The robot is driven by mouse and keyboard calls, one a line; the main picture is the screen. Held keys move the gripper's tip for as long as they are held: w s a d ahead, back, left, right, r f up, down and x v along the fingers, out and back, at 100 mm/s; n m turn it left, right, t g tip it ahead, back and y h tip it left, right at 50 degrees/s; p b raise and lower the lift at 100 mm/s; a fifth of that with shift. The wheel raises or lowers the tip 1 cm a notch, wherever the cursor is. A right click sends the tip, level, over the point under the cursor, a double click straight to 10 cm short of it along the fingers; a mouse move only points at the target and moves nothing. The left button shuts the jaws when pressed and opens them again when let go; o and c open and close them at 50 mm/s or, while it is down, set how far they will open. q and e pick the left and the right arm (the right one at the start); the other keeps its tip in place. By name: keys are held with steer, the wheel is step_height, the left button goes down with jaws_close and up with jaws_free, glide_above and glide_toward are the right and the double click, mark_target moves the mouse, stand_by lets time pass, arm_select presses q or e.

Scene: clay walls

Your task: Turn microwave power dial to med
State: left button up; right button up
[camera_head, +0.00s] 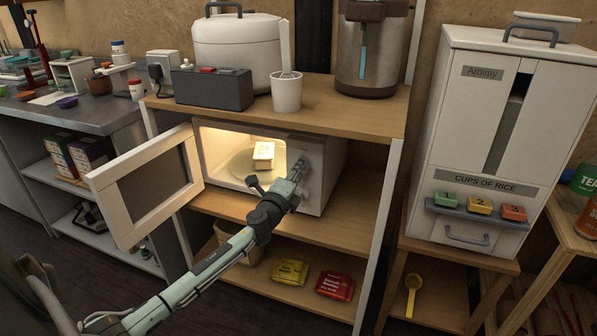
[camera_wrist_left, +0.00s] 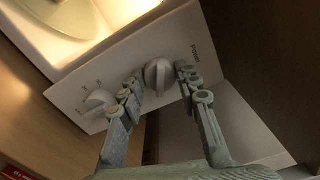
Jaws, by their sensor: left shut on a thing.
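The white microwave (camera_head: 334,172) stands on the middle shelf with its door (camera_head: 108,193) swung open to the left and its inside lit. A small cream box (camera_head: 264,155) is on the plate inside. My left gripper (camera_head: 299,168) reaches to the control panel right of the opening. In the left wrist view the round grey power dial (camera_wrist_left: 158,77) sits between the fingers of my left gripper (camera_wrist_left: 160,78), which is shut on it. The word "Power" is on the panel beside it. The dial's setting marks cannot be read. My right gripper is not in view.
A second dial (camera_wrist_left: 97,101) sits on the same panel, close to one finger. Above the microwave, the wooden shelf top (camera_head: 345,106) holds a rice cooker (camera_head: 240,48), a dark box (camera_head: 212,89) and a white cup (camera_head: 287,93). The rice dispenser (camera_head: 478,130) stands right.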

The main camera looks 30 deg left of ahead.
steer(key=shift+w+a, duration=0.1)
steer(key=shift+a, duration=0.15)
arm_select(q)
steer(key=o, duration=1.2)
steer(key=shift+c, duration=0.2)
steer(key=v, duration=1.2)
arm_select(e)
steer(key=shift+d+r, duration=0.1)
arm_select(q)
steer(key=shift+s+f, duration=0.1)
